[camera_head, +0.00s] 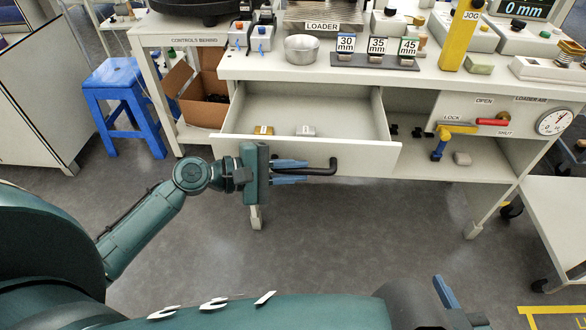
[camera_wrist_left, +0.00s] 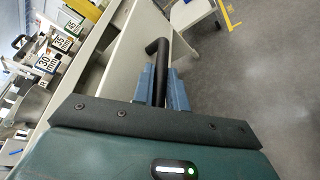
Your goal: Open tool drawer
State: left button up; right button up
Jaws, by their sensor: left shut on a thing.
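The tool drawer (camera_head: 368,157) under the bench stands pulled out, its inside showing from above. Its black bar handle (camera_head: 324,170) is on the front panel. My left gripper (camera_head: 303,172) is shut on the handle. In the left wrist view the handle (camera_wrist_left: 158,62) runs between the two blue fingers of my left gripper (camera_wrist_left: 163,85). A brass-coloured block (camera_head: 263,130) and a grey block (camera_head: 306,130) lie in the drawer. My right gripper (camera_head: 445,292) is low at the bottom right, away from the drawer; only part of one blue finger shows clearly.
A blue stool (camera_head: 118,95) and a cardboard box (camera_head: 200,90) stand left. Valves and a gauge (camera_head: 553,122) are right. The floor before the drawer is clear.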

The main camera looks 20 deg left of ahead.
aim_at(290, 156)
pick_arm(q)
grip_shut()
jog(key=w, duration=0.2)
jog(key=w+a, duration=0.1)
jog(key=w, duration=0.1)
jog(key=shift+a+b, duration=0.15)
jog(key=shift+b, duration=0.15)
jog(key=o, duration=0.8)
grip_release()
jog(key=shift+c, duration=0.2)
jog(key=p+v, duration=0.1)
jog(key=v, duration=1.2)
